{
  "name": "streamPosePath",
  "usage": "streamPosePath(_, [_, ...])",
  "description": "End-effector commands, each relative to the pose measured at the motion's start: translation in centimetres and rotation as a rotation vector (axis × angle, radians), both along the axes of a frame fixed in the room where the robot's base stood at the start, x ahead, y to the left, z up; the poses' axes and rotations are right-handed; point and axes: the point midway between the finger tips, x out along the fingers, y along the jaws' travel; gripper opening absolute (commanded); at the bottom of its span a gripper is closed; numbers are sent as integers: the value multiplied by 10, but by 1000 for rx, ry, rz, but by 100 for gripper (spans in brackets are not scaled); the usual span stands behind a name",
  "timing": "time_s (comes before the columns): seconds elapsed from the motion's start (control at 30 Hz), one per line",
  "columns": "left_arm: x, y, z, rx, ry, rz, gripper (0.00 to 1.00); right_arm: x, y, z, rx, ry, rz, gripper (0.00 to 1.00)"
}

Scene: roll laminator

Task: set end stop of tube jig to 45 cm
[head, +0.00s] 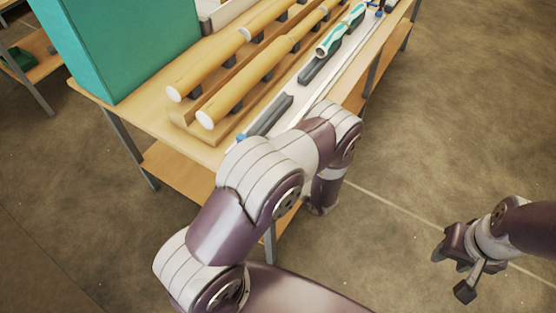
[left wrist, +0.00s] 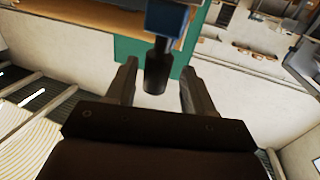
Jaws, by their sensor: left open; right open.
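The tube jig (head: 300,106) is a long pale rail along the table's right edge, with dark grey cradles (head: 270,114) on it. A small blue piece (head: 240,138), perhaps the end stop, shows at its near end beside my left arm. In the left wrist view a blue block (left wrist: 166,18) carries a dark knob (left wrist: 155,74). My left gripper (left wrist: 158,66) is open, its fingers on either side of the knob with gaps showing; in the head view it is hidden. My right gripper (head: 466,268) is open and empty over the floor, right of the table.
Tan tubes (head: 228,98) lie on a wooden rack (head: 184,118) left of the jig. A teal box (head: 125,45) stands at the table's left. A teal-and-white object (head: 340,32) lies farther along the jig. The floor to the right is clear.

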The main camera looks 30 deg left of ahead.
Motion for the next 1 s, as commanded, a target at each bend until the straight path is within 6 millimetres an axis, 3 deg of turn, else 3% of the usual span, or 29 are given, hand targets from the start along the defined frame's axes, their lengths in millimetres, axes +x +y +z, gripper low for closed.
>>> streamPosePath(0.3, [-26, -73, -5, 0, -2, -6, 53, 0, 0, -31, 0, 0, 0, 43])
streamPosePath(0.43, [-35, -96, -3, -1, -2, -4, 53, 0, 0, -36, 0, 0, 0, 43])
streamPosePath(0.6, [-40, -107, 0, 0, 0, 0, 53, 0, 0, -38, 0, 0, 0, 43])
streamPosePath(1.0, [-40, -107, 0, 1, 0, 1, 53, 0, 0, -37, 0, 0, 0, 43])
